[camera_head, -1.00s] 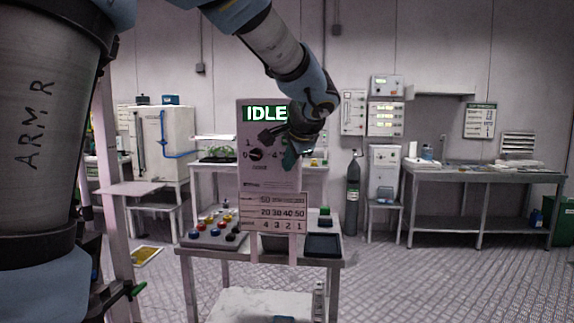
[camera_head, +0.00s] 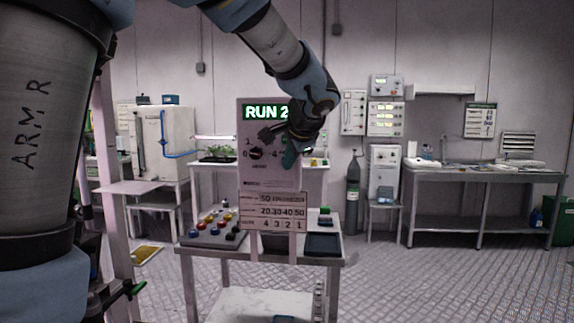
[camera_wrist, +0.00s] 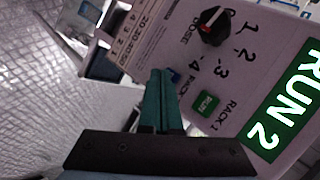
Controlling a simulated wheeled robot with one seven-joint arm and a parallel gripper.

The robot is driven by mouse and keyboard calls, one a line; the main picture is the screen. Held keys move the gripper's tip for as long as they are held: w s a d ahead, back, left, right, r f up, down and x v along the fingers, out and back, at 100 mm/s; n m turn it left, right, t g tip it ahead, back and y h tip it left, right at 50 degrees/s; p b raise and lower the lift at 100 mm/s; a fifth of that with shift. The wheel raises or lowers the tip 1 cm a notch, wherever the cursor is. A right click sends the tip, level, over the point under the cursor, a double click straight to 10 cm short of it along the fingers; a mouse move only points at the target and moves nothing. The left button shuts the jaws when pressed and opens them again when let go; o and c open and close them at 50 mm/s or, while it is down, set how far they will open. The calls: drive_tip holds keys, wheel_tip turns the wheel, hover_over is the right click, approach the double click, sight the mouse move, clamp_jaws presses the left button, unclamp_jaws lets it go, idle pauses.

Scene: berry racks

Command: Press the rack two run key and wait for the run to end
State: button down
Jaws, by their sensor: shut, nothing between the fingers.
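The pale control panel (camera_head: 262,178) stands upright above a small table, and its green display (camera_head: 264,112) reads "RUN 2". The display also shows, turned sideways, in the wrist view (camera_wrist: 283,105). A green key marked RUN (camera_wrist: 205,102), by the RACK 1 label, lies just right of the fingers. In the head view my gripper (camera_head: 289,158) is at the panel's right side.
A black dose dial (camera_wrist: 212,26) with a red mark sits on the panel. A number chart (camera_head: 274,211) hangs below it. The small table (camera_head: 210,245) holds several coloured caps and a dark tray (camera_head: 323,245).

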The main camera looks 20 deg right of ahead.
drive_tip(key=shift+s+a, duration=0.25)
drive_tip(key=shift+s, duration=0.25)
drive_tip(key=s+a+b, duration=0.1)
drive_tip(key=s, duration=0.1)
drive_tip(key=s+a+b, duration=0.1)
drive_tip(key=s, duration=0.1)
drive_tip(key=shift+s+a+b, duration=0.2)
drive_tip(key=shift+b, duration=0.1)
idle(0.7)
drive_tip(key=a+f+n+g+y, duration=0.2)
drive_tip(key=a+f+n+g, duration=0.3)
drive_tip(key=a+f, duration=0.95)
drive_tip(key=s+a+f+n+g, duration=0.1)
drive_tip(key=s+a+f+n, duration=0.1)
drive_tip(key=a, duration=0.3)
drive_tip(key=s+a+f+n+g, duration=0.1)
drive_tip(key=s+a+f+n, duration=0.2)
drive_tip(key=a+f+n, duration=0.2)
drive_tip(key=s+a+f+n+g+h, duration=0.1)
drive_tip(key=s+a+f+n, duration=0.1)
drive_tip(key=a, duration=0.4)
wheel_tip(320, 180, down, 2)
drive_tip(key=shift+s+f+n, duration=0.2)
drive_tip(key=shift+s+n, duration=0.15)
drive_tip(key=shift+n, duration=0.45)
